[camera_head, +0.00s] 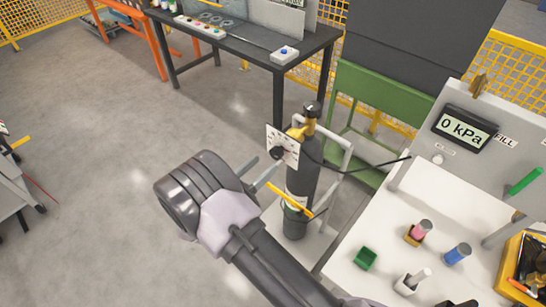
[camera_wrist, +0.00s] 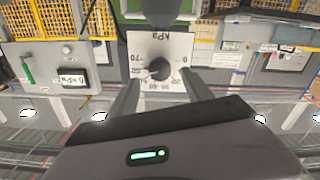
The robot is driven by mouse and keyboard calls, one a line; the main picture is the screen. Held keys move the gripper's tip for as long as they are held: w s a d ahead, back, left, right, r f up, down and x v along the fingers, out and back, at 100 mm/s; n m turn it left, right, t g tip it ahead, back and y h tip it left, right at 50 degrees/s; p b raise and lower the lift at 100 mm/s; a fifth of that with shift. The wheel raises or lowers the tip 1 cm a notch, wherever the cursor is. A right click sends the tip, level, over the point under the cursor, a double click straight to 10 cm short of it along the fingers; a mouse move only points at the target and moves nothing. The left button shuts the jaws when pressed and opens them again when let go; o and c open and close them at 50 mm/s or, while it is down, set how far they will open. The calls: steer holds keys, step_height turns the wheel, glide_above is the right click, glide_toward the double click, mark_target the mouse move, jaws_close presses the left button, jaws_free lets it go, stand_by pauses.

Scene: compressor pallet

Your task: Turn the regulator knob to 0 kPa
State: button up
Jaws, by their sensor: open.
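The regulator's black knob (camera_head: 277,153) sits on a white dial plate (camera_head: 290,143) on the dark gas cylinder (camera_head: 301,180) with a yellow neck. In the wrist view, which is upside down, the knob (camera_wrist: 158,68) is near the centre of the dial plate (camera_wrist: 177,46), which carries kPa markings. My gripper (camera_head: 260,170) is open and empty, just in front of the dial. Its two fingers (camera_wrist: 158,93) spread to either side of the knob in the wrist view, with no visible contact. The knob's pointer is too small to read. The display (camera_head: 463,128) reads 0 kPa.
A white worktop (camera_head: 400,225) at the right holds a green box (camera_head: 366,258), small coloured-top containers and a yellow bin (camera_head: 510,270). A dark table (camera_head: 250,45) and a green bench (camera_head: 375,95) stand behind.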

mark_target(274, 156)
steer(key=x, duration=0.5)
steer(key=shift+w+d, duration=0.15)
steer(key=shift+w, duration=0.05)
jaws_close()
